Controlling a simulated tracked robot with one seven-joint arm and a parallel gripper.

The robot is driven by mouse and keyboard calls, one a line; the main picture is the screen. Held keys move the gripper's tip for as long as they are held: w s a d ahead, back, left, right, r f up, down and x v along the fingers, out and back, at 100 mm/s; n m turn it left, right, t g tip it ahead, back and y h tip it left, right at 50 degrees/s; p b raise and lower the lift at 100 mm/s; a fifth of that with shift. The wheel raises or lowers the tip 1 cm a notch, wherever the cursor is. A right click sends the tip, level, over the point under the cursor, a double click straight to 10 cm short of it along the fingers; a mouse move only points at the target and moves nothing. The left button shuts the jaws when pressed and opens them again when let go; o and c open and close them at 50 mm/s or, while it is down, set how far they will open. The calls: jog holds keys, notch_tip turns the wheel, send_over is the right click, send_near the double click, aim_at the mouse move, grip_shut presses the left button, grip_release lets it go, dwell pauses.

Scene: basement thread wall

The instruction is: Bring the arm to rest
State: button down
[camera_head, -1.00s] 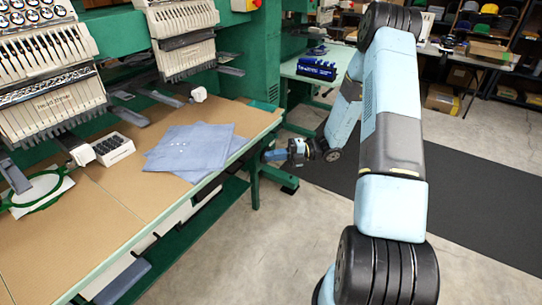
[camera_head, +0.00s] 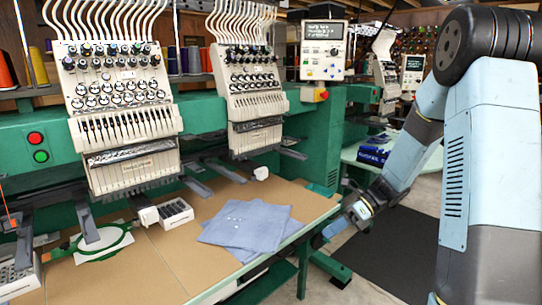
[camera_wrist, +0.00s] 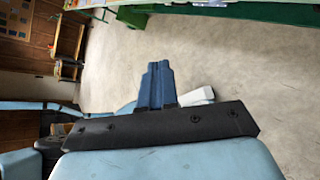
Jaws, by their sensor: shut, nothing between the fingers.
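My arm fills the right side of the head view, with its forearm bent down toward the table's right corner. My gripper (camera_head: 322,239) is beside the front right edge of the embroidery table (camera_head: 165,265), near the blue folded cloth but apart from it. In the wrist view my gripper (camera_wrist: 157,72) shows as blue fingers pressed together, with nothing between them and the concrete floor beyond.
The blue cloth (camera_head: 247,224) lies flat on the table. A hoop (camera_head: 103,243) and a small box of dark spools (camera_head: 175,213) are left of it. Embroidery heads (camera_head: 120,110) stand behind. A dark mat (camera_head: 385,255) lies on the floor at right.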

jog(key=s+d+r+n+t+h, duration=0.3)
jog(key=s+r+n+t+h, duration=0.1)
jog(key=s+r+n, duration=0.6)
jog(key=s+d+r+n+t+h, duration=0.3)
jog(key=s+r+n+h, duration=0.4)
jog(key=n, duration=0.6)
jog(key=shift+s+d+r+t+h, duration=0.15)
jog(key=shift+s+r+t+h, duration=0.15)
jog(key=shift+s+r+t, duration=0.95)
jog(key=shift+s+r+g, duration=0.15)
jog(key=shift+s+g, duration=0.2)
jog(key=shift+s, duration=0.1)
